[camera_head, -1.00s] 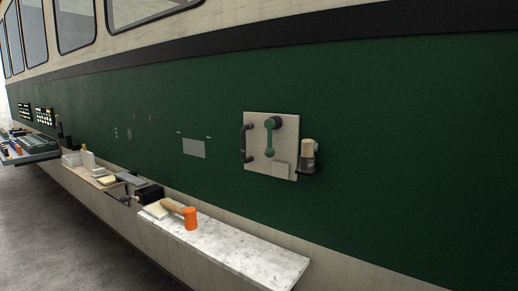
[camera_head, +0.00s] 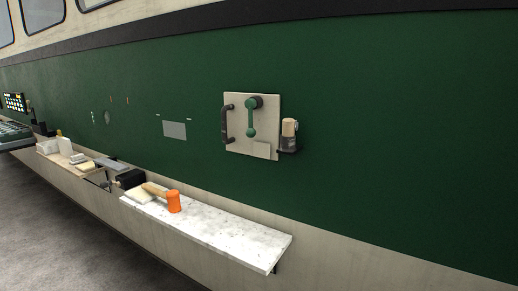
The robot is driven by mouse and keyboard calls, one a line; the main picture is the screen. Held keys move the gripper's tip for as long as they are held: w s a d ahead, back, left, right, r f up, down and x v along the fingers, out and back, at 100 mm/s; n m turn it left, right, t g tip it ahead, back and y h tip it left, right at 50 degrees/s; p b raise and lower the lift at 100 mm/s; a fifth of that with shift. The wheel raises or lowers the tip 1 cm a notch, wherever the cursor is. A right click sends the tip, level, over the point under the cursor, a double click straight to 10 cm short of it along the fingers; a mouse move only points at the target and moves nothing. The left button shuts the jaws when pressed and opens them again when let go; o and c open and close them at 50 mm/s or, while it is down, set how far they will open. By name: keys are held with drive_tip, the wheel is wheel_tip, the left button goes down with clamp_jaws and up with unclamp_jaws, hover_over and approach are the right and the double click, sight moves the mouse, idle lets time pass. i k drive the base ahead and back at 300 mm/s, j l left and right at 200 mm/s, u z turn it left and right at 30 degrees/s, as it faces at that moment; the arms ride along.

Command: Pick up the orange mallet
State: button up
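The orange mallet (camera_head: 174,202) lies on a white speckled shelf (camera_head: 225,232) along the green tram side. Its orange head is toward the right and its wooden handle (camera_head: 154,190) points back to the left, next to a pale block (camera_head: 140,196). My gripper does not show in the head view.
A beige panel (camera_head: 240,140) with a dark handle and a green lever is on the wall above the shelf, with a bottle in a holder (camera_head: 289,136) beside it. Trays and boxes (camera_head: 80,160) line the ledge to the left. The shelf's right part and grey floor (camera_head: 60,235) are clear.

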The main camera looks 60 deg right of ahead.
sight(173, 196)
drive_tip(key=i+j+z, duration=0.15)
drive_tip(key=i, duration=0.55)
drive_tip(key=i+j+z, duration=0.15)
drive_tip(key=i+j, duration=0.3)
drive_tip(key=i, duration=0.3)
drive_tip(key=i+j+z, duration=0.15)
drive_tip(key=i+j, duration=0.3)
drive_tip(key=i, duration=0.2)
drive_tip(key=i+j+z, duration=0.15)
drive_tip(key=i+j, duration=0.35)
drive_tip(key=i, duration=0.2)
